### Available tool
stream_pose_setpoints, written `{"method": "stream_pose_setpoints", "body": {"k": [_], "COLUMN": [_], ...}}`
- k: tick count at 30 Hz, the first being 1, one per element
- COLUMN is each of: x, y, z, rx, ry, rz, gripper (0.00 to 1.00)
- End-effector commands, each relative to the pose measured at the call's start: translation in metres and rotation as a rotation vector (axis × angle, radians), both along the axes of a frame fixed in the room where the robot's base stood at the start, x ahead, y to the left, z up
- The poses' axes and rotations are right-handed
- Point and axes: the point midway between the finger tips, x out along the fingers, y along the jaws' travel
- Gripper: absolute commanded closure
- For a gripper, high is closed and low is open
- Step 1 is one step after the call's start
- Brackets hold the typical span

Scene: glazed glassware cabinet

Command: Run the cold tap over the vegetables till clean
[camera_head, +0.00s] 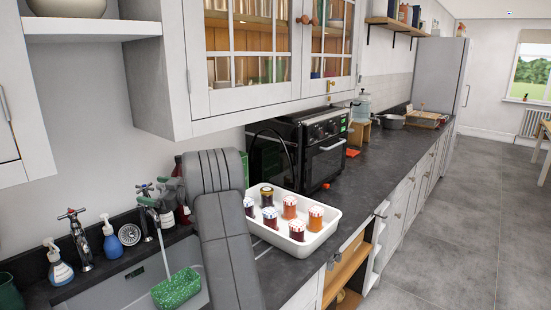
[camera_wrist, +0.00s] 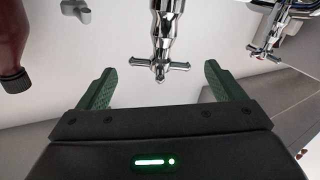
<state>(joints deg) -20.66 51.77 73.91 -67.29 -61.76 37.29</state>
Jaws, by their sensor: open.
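A chrome tap with a cross handle (camera_wrist: 160,66) stands between my gripper's (camera_wrist: 155,85) two green fingers in the wrist view. The fingers are open, with gaps on both sides of the handle. In the head view this tap (camera_head: 144,188) rises behind the sink, and a green fingertip shows close by; my arm hides most of the gripper. A green basket (camera_head: 176,290) is in the grey sink (camera_head: 122,288); I cannot make out vegetables in it.
A second tap (camera_head: 78,240) stands to the left, between a spray bottle (camera_head: 59,266) and a blue bottle (camera_head: 111,240). Dark bottles (camera_head: 181,205) stand right of the nearer tap. A white tray (camera_head: 318,238) of jars and a black oven (camera_head: 318,150) occupy the counter.

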Motion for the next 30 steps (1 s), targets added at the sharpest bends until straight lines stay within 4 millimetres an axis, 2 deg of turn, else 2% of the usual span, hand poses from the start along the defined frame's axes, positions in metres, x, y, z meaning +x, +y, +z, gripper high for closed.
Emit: {"method": "stream_pose_setpoints", "body": {"k": [3, 6, 15, 30], "x": [0.005, 0.003, 0.0, -0.003], "y": [0.025, 0.023, 0.023, 0.025], "z": [0.002, -0.004, -0.004, -0.004], "rx": [-0.001, 0.002, 0.003, 0.002], "ry": [0.0, -0.003, -0.003, -0.006], "rz": [0.004, -0.065, -0.222, -0.398], "gripper": [0.11, 0.11, 0.11, 0.11]}}
